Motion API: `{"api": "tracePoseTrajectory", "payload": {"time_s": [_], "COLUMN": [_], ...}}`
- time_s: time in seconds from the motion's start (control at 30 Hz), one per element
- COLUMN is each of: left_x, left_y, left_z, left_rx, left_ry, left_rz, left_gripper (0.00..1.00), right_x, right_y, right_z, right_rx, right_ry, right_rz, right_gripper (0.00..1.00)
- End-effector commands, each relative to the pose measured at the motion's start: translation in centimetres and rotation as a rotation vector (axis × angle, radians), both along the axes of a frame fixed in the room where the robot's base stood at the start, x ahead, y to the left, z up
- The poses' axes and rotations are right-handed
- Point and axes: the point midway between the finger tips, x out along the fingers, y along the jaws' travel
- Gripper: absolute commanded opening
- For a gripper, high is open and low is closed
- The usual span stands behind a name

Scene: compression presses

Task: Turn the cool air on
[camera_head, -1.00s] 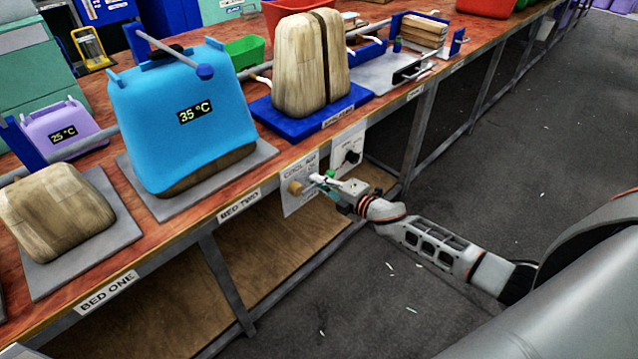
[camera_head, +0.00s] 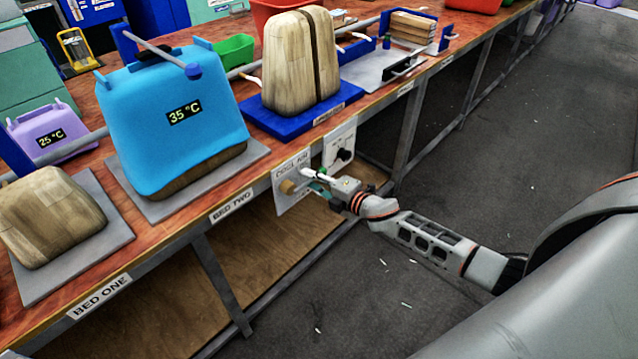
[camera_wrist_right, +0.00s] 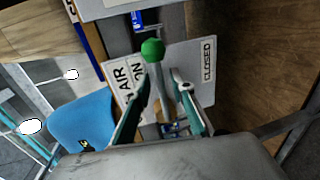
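The COOL AIR panel (camera_head: 285,205) is on the front of the bench, with a round tan knob (camera_head: 287,187) on its face. In the right wrist view, the panel (camera_wrist_right: 198,62) has labels reading AIR ON and CLOSED, and a lever with a green ball (camera_wrist_right: 152,50) stands out from it. My right gripper (camera_head: 314,178) is in front of the panel. In the wrist view its fingers (camera_wrist_right: 160,83) are apart, on either side of the lever's grey stem; whether they touch it I cannot tell. The green ball is hidden in the head view. My left gripper is out of view.
A second panel (camera_head: 339,145) with a black knob is just right of the COOL AIR panel. A blue press bag (camera_head: 170,145) reading 35 °C and wooden forms on a blue board (camera_head: 345,105) stand above on the bench. The floor (camera_head: 510,140) to the right is mostly clear.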

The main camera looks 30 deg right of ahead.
Motion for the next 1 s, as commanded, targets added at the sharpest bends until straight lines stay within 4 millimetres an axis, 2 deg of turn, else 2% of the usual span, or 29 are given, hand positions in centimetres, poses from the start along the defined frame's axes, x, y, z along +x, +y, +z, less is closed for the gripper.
{"api": "tracePoseTrajectory", "payload": {"time_s": [0.17,0.4,0.6,0.8,1.0], "left_x": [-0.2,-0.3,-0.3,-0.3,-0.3], "left_y": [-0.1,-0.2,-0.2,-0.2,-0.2], "left_z": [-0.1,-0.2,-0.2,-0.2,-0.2], "left_rx": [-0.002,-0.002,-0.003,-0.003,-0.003], "left_ry": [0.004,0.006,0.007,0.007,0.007], "left_rz": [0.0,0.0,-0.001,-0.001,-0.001], "left_gripper": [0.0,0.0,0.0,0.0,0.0], "right_x": [-2.0,-6.4,-9.3,-10.7,-10.9], "right_y": [-0.7,-2.3,-3.3,-3.9,-3.9], "right_z": [0.3,1.1,1.8,2.2,2.3], "right_rx": [-0.001,-0.001,-0.002,0.0,0.0], "right_ry": [0.002,0.003,0.002,0.001,0.0], "right_rz": [0.001,0.001,0.0,0.0,0.0], "right_gripper": [0.24,0.24,0.24,0.24,0.24]}}
